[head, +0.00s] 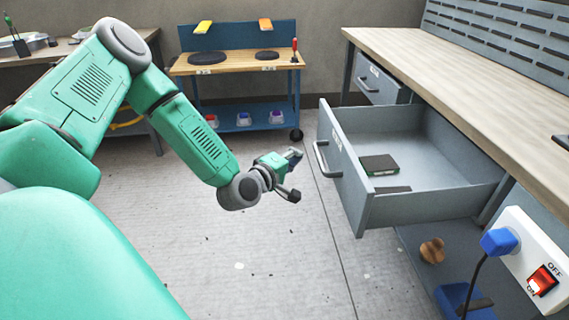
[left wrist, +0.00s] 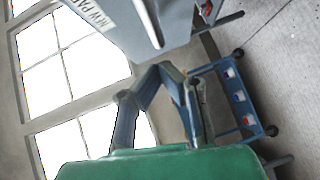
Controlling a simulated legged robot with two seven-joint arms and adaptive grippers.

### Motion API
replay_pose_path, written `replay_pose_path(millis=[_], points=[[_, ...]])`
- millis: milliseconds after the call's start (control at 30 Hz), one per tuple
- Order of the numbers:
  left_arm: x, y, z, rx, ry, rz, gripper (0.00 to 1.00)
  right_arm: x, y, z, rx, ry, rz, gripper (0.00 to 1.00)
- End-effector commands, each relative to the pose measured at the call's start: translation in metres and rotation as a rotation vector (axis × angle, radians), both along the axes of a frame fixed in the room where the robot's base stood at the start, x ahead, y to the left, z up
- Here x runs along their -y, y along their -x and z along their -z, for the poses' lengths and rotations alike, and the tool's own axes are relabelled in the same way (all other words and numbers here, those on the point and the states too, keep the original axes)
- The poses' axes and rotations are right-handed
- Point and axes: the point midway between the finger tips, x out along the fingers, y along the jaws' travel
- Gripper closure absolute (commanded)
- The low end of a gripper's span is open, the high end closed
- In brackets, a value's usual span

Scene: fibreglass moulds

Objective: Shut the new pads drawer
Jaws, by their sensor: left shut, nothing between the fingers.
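The new pads drawer (head: 345,175) is pulled well out from under the workbench on the right in the head view. Its grey front carries a bar handle (head: 320,158) and a label. A dark block (head: 380,165) and a flat dark piece (head: 392,189) lie inside. In the left wrist view, the drawer front (left wrist: 120,25) shows at the top with part of its label and its handle (left wrist: 149,22). My left gripper (head: 292,174) is shut and empty, in front of the drawer front and left of the handle, apart from it. My right gripper is not in view.
Another drawer (head: 380,85) sits farther back under the wooden benchtop (head: 470,75). A blue cart (head: 240,65) stands at the back. A white switch box (head: 530,260) with a blue plug is at the lower right.

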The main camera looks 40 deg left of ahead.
Motion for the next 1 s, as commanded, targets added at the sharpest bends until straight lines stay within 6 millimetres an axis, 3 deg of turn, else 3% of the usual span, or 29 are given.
replay_pose_path(millis=[233,767,1000], points=[[0.021,-0.024,0.009,-0.001,-0.002,0.002,1.0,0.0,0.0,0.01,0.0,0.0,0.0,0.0],[0.026,-0.03,0.008,0.0,-0.002,0.0,1.0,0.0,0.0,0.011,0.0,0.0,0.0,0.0],[0.04,-0.046,0.01,0.0,-0.002,0.004,1.0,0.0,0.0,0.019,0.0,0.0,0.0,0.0]])
